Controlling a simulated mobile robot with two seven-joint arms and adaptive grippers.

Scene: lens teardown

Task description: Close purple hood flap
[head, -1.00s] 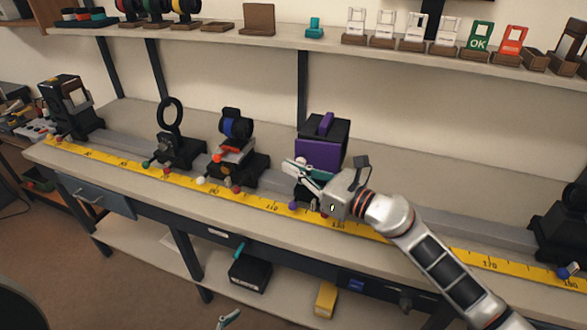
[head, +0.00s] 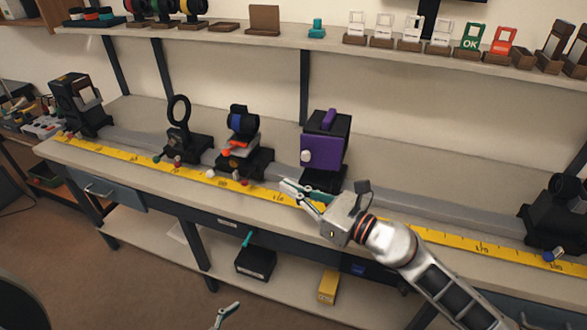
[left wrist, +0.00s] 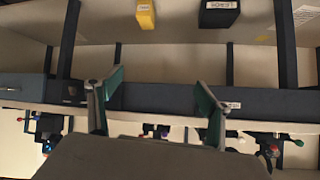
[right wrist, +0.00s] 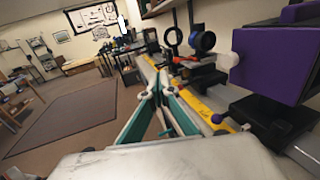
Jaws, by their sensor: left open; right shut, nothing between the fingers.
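The purple hood flap (head: 322,150) lies across the front of a black box-shaped hood (head: 337,125) on the bench rail. A white knob (head: 307,157) sticks out at its lower left. In the right wrist view the flap (right wrist: 262,66) fills the upper right, with its knob (right wrist: 227,60) on the left side; any gap behind it is hard to see. My right gripper (head: 287,190) is shut and empty, in front of and below the flap, apart from it. My left gripper (head: 228,314) is open and empty, low in front of the bench; its fingers show in the left wrist view (left wrist: 159,90).
The hood stands on a rail (head: 400,207) behind a yellow ruler strip (head: 260,195). A blue lens mount (head: 242,125) and a ring mount (head: 180,125) stand to its left, another black device (head: 562,205) to the far right. A shelf (head: 230,38) with several small items runs above.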

